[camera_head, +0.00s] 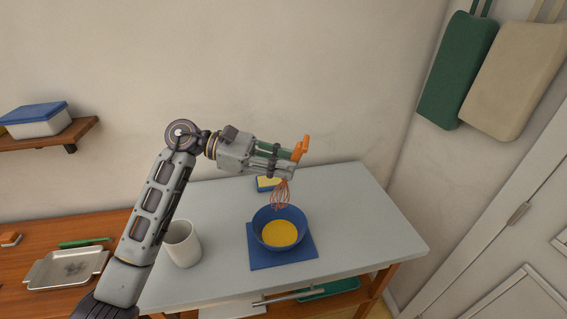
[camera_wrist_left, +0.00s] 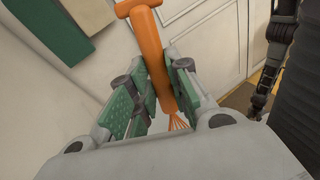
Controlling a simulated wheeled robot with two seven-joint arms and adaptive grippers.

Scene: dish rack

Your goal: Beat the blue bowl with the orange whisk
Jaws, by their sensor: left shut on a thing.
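The orange whisk (camera_head: 301,148) is held by its handle in my left gripper (camera_head: 290,160), which is shut on it. Its wire head hangs downward at the far rim of the blue bowl (camera_head: 262,220), and I cannot tell whether the wires reach inside. The bowl stands upright on a blue square mat (camera_head: 270,260) and holds yellow liquid. In the left wrist view the whisk handle (camera_wrist_left: 150,55) runs between the green-padded fingers, with the wires mostly hidden below. My right gripper is not seen in the head view.
A white cup (camera_head: 182,245) stands left of the bowl on the grey tabletop (camera_head: 360,220). A blue and yellow sponge (camera_head: 267,183) lies behind the bowl. A metal tray (camera_head: 68,269) is on the wooden counter at left. The table's right side is clear.

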